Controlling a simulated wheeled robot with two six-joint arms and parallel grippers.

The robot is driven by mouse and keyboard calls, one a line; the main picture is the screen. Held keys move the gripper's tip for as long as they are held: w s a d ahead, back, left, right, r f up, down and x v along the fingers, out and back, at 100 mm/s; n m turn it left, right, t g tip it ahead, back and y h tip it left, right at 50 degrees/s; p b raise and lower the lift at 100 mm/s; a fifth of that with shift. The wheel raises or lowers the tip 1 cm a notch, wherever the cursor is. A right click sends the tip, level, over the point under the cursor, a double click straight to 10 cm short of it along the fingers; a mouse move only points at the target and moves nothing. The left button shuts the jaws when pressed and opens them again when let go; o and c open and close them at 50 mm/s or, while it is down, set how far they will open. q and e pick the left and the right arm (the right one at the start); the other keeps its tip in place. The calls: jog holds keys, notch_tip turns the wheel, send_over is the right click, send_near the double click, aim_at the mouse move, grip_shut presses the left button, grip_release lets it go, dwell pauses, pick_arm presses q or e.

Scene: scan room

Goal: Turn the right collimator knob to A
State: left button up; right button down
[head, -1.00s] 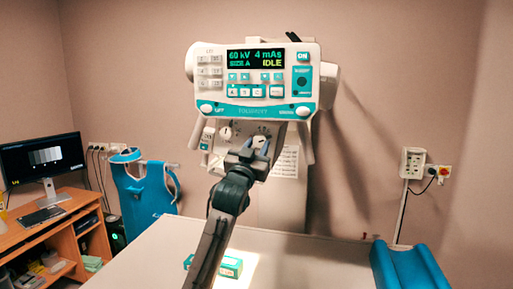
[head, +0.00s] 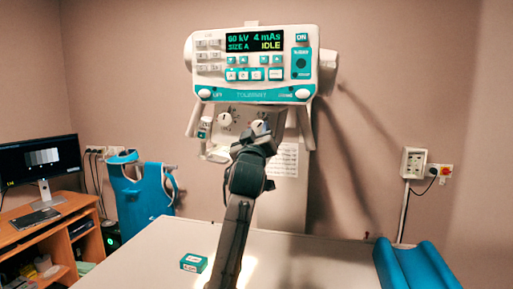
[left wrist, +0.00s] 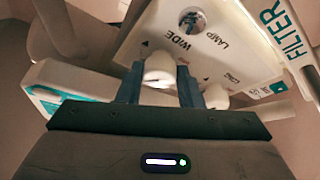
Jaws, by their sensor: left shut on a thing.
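The right collimator knob (head: 260,127) is white and sits on the pale collimator face (head: 240,112) under the console. A second white knob (head: 225,120) is to its left. My left gripper (head: 258,138) reaches up to the right knob from below. In the left wrist view, the two dark fingers (left wrist: 160,88) are closed on either side of a white knob (left wrist: 158,68). The other knob (left wrist: 215,97) shows beside the right finger there, partly hidden. The held knob's pointer and its letter marks cannot be read. My right gripper is out of view.
The console display (head: 255,41) reads 60 kV, 4 mAs, SIZE A, IDLE. A white handle (head: 306,125) hangs beside the collimator. Below is the pale table (head: 150,250) with a small green box (head: 193,262) and a blue cushion (head: 418,268).

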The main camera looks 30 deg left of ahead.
pick_arm(q)
jog(key=n+b, duration=0.1)
jog(key=n, duration=0.1)
jog(key=n+g+y+b, duration=0.1)
jog(key=n+b, duration=0.1)
jog(key=shift+d+f+y, duration=0.2)
jog(key=shift+y, duration=0.1)
jog(key=n+b, duration=0.1)
jog(key=n, duration=0.1)
jog(key=n+g+y+b, duration=0.1)
jog(key=shift+d+r+n, duration=0.1)
jog(key=shift+r+n, duration=0.1)
jog(key=shift+n, duration=0.2)
jog(key=n+g+b, duration=0.1)
jog(key=n, duration=0.1)
jog(key=shift+r+n+g+y, duration=0.15)
jog(key=shift+n+g+y, duration=0.15)
jog(key=shift+y, duration=0.1)
jog(key=shift+w+d+r+n+g+b, duration=0.1)
jog(key=shift+n+g+b, duration=0.25)
jog(key=shift+n, duration=0.85)
jog(key=shift+g, duration=0.25)
jog(key=o, duration=1)
